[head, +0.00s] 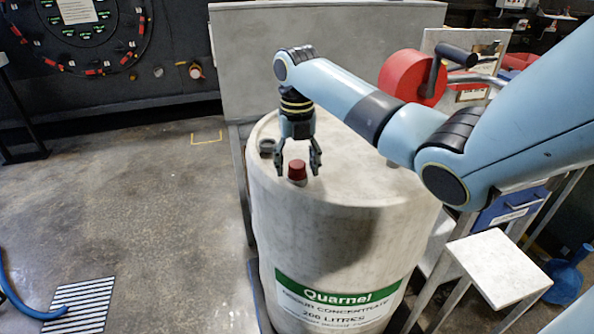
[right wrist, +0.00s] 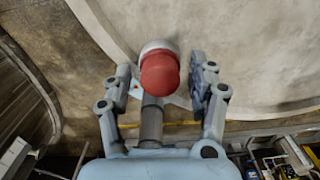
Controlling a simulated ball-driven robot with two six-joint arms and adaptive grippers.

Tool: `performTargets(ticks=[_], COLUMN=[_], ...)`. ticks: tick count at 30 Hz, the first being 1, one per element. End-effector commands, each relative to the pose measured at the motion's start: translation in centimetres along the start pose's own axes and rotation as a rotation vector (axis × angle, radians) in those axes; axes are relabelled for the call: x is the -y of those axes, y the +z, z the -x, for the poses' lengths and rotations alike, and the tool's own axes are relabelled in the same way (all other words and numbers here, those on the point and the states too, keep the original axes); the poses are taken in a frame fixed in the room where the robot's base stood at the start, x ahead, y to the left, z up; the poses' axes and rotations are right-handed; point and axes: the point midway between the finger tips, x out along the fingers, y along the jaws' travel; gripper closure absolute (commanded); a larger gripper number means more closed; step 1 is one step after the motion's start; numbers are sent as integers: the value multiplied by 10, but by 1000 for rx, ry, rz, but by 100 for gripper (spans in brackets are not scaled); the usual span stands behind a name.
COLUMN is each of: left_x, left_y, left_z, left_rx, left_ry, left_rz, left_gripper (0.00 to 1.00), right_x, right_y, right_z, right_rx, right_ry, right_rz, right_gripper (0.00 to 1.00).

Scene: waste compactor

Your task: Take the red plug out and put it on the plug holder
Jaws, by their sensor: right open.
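The red plug (head: 297,170) sits upright in the top of a large pale drum (head: 345,215) with a green label. In the right wrist view the red plug (right wrist: 160,73) shows between the fingertips, with a pale collar behind it. My right gripper (head: 298,165) points down over the drum top with its fingers on either side of the plug. In the right wrist view the right gripper (right wrist: 160,85) is open, with gaps between the plug and both fingers. My left gripper is not in view. I cannot identify the plug holder with certainty.
A dark cap or ring (head: 267,147) lies on the drum top left of the plug. A red cylinder (head: 412,76) with a dark handle stands behind my right arm. A small pale platform (head: 498,262) stands right of the drum. The floor at left is mostly clear.

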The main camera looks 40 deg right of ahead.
Motion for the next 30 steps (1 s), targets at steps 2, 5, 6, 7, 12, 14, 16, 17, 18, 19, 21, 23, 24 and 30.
performTargets(ticks=[2,5,6,7,12,14,16,17,18,19,21,23,24,30], left_x=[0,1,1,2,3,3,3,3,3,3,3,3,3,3], left_y=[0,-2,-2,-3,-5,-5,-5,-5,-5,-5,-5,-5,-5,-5], left_z=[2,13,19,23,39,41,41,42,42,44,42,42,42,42], left_rx=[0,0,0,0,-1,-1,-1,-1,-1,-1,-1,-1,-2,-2], left_ry=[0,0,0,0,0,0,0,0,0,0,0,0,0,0], left_rz=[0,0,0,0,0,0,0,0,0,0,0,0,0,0], left_gripper=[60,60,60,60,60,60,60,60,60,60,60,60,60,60], right_x=[0,0,0,0,0,0,0,0,0,0,0,0,0,0], right_y=[0,0,0,0,0,0,0,0,0,0,0,0,0,0], right_z=[1,4,5,6,4,3,2,1,1,1,0,0,0,0], right_rx=[0,-1,-2,-2,-2,-1,0,0,0,0,0,0,0,0], right_ry=[0,-1,-1,-1,0,1,1,1,0,0,0,0,0,0], right_rz=[-10,-89,-139,-183,-392,-432,-462,-484,-524,-564,-674,-762,-813,-961], right_gripper=[41,41,41,41,41,41,41,41,41,41,41,41,41,41])
